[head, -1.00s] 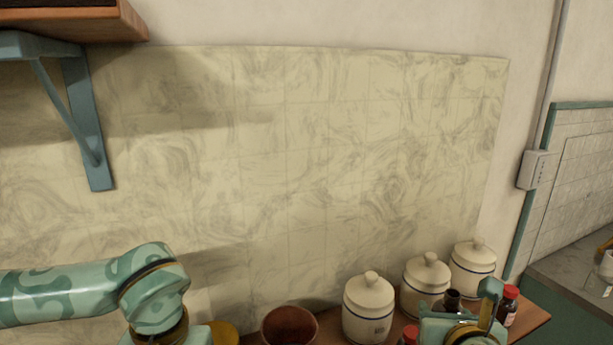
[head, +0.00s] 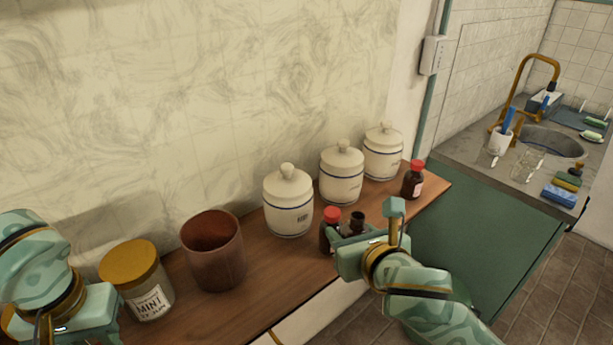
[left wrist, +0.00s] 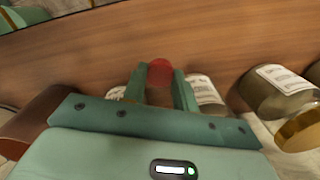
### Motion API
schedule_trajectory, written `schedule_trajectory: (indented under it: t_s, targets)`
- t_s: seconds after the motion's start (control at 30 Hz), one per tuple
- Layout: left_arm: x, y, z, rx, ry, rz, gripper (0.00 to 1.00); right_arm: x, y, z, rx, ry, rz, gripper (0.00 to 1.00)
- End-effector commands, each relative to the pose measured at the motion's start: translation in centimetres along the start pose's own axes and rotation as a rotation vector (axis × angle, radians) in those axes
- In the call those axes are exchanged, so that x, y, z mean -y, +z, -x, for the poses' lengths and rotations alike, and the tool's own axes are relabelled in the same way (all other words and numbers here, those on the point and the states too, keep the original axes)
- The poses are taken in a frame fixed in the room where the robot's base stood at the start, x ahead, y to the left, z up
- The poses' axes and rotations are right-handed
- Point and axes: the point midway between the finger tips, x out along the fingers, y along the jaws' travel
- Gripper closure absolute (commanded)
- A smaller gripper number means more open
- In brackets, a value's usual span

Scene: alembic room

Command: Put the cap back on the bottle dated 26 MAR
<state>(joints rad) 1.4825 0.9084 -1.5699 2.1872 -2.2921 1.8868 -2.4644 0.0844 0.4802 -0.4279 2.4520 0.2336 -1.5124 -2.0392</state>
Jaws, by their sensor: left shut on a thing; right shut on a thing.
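My left gripper (left wrist: 160,84) is shut on a small red cap (left wrist: 160,72). In the head view its hand shows at the lower left, left of the jar labelled MINT, with the fingertips out of sight. My right gripper (head: 350,232) is shut on a dark, uncapped bottle (head: 357,217) over the right part of the shelf. Only the bottle's dark neck shows clearly; the hand hides the rest and no date is readable. A red-capped bottle (head: 328,233) stands just left of that hand. Another red-capped bottle (head: 412,181) stands at the shelf's right end.
The wooden shelf (head: 258,297) holds a brown pot (head: 215,260), a gold-lidded MINT jar (head: 150,300) and three white lidded canisters (head: 289,212). The MINT jar also shows in the left wrist view (left wrist: 265,100). A sink counter (head: 470,155) lies at the right.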

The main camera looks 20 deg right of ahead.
Motion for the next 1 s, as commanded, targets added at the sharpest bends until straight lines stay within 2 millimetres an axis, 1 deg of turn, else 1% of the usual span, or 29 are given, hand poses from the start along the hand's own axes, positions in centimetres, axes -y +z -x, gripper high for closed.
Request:
schedule_trajectory:
  t_s: [0.07, 0.17, 0.5, 0.63, 0.7, 0.8, 1.0]
  targets:
    - [0.0, 0.0, 0.0, 0.000, 0.000, 0.000, 0.92, -0.6, 0.0, 0.0, 0.002, 0.025, 0.012, 0.96]
    - [0.0, 0.0, 0.0, 0.000, 0.000, 0.000, 0.92, -2.1, -0.3, 0.1, 0.002, 0.092, 0.042, 0.96]
    - [0.0, 0.0, 0.0, 0.000, 0.000, 0.000, 0.92, -10.8, -1.6, 0.6, 0.002, 0.460, 0.195, 0.96]
    - [0.0, 0.0, 0.0, 0.000, 0.000, 0.000, 0.92, -13.2, -2.0, 0.8, 0.002, 0.564, 0.237, 0.96]
    - [0.0, 0.0, 0.0, 0.000, 0.000, 0.000, 0.92, -14.1, -2.1, 0.8, 0.001, 0.601, 0.252, 0.96]
    - [0.0, 0.0, 0.0, 0.000, 0.000, 0.000, 0.92, -14.8, -2.3, 0.9, 0.000, 0.632, 0.263, 0.96]
    - [0.0, 0.0, 0.0, 0.000, 0.000, 0.000, 0.92, -15.1, -2.4, 0.9, -0.001, 0.643, 0.267, 0.96]
